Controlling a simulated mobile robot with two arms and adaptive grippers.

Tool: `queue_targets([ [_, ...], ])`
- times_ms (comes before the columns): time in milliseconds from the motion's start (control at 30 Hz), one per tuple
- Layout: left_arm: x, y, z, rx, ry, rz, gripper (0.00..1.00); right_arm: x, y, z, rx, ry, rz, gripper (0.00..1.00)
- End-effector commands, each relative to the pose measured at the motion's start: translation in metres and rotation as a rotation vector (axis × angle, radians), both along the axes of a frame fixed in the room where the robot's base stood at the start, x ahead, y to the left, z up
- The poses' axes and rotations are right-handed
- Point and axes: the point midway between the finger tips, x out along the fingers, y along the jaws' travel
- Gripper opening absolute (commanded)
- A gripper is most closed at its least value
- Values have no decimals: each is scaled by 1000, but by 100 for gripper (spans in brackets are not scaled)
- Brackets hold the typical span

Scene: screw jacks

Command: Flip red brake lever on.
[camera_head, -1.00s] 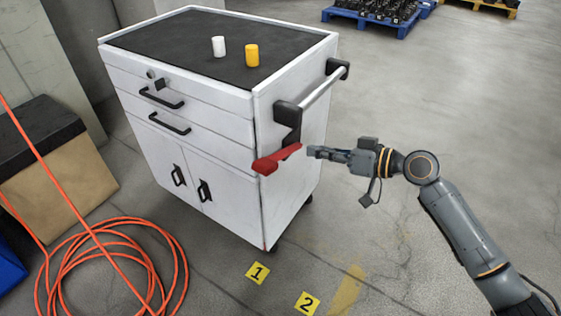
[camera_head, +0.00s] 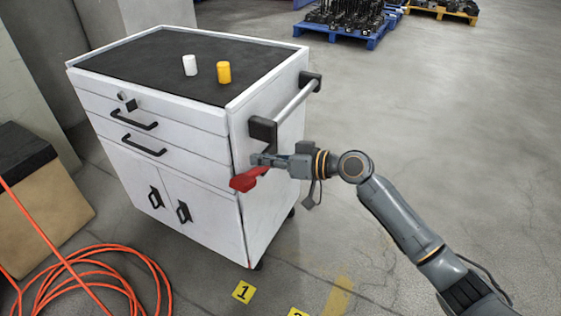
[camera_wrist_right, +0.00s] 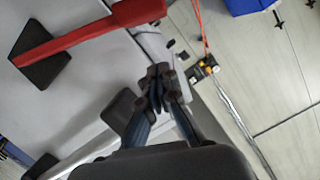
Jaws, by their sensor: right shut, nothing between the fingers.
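The red brake lever (camera_head: 246,180) sticks out from the right side of the white tool cart (camera_head: 195,155), near its front corner and below the handle's front bracket. In the right wrist view the red lever (camera_wrist_right: 95,32) runs across the upper left from a black mount. My right gripper (camera_head: 256,160) is shut and empty. In the head view its fingertips overlap the lever's upper part; I cannot tell whether they touch. In the right wrist view the closed fingertips (camera_wrist_right: 160,75) sit beside the lever with a visible gap. My left gripper is not in view.
The cart's push handle (camera_head: 292,102) runs just above my right gripper. A white cylinder (camera_head: 190,65) and a yellow cylinder (camera_head: 224,72) stand on the cart's black top. An orange hose (camera_head: 95,285) lies coiled at lower left. The floor at right is open.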

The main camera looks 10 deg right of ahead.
Motion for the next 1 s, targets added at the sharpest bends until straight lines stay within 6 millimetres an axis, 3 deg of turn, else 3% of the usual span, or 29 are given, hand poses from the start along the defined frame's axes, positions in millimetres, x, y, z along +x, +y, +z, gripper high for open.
queue_targets([
  [100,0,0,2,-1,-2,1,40,10,20,-8,0,3,1,0],
  [200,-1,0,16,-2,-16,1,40,3,20,-26,-1,4,0,0],
  [400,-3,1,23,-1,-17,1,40,-2,24,-40,1,2,-1,0],
  [1000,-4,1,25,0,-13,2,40,-4,25,-46,-9,-10,0,0],
])
